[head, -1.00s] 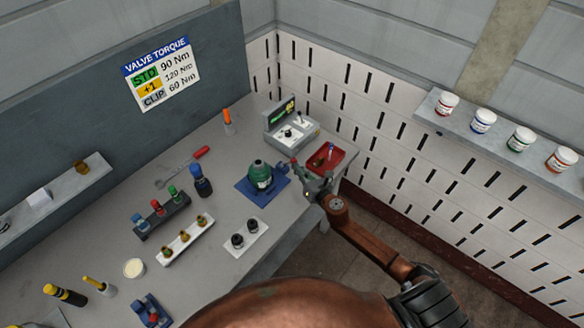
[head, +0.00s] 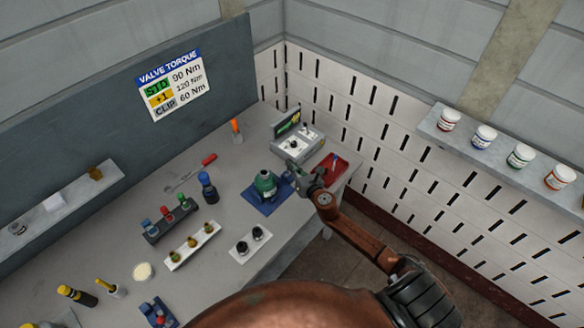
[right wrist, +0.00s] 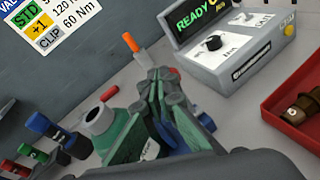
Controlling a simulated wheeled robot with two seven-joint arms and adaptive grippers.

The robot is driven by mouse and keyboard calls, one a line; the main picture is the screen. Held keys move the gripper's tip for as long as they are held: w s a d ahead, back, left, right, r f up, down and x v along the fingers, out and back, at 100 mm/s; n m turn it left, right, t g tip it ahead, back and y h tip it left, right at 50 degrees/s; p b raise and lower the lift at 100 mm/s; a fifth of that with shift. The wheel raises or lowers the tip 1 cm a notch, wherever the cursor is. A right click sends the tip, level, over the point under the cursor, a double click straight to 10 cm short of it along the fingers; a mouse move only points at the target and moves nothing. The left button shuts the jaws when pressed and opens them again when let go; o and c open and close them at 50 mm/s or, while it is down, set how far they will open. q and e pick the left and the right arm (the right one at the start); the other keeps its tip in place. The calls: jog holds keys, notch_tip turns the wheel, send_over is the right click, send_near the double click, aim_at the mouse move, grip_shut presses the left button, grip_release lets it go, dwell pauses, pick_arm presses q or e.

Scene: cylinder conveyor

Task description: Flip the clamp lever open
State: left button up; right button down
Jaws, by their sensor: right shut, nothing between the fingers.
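A green cylinder (head: 265,184) with a pale top opening stands on a blue plate (head: 262,208) on the bench. In the right wrist view the green cylinder (right wrist: 101,120) is left of the fingers, with a white label on its lower body. My right gripper (head: 292,166) is shut and empty, just right of and behind the cylinder's top. In the right wrist view the gripper (right wrist: 165,78) covers much of the area beside the cylinder. I cannot make out the clamp lever; blue parts show only partly behind the fingers. Contact cannot be told. My left gripper is not in view.
A grey control box (head: 298,140) with a READY screen stands behind the gripper. A red tray (head: 333,168) sits to its right. The white wall is close on the right.

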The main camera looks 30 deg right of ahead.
jog(key=shift+w+a+r, duration=0.1)
jog(key=shift+w, duration=0.1)
jog(key=shift+s, duration=0.1)
dwell(0.4)
jog(key=s+a+r+p, duration=0.1)
jog(key=s+r+p, duration=0.2)
jog(key=s+r, duration=0.4)
jog(key=s, duration=0.3)
jog(key=shift+s+a+r+p, duration=0.15)
jog(key=shift+a+r+p, duration=0.15)
jog(key=shift+r+p, duration=0.1)
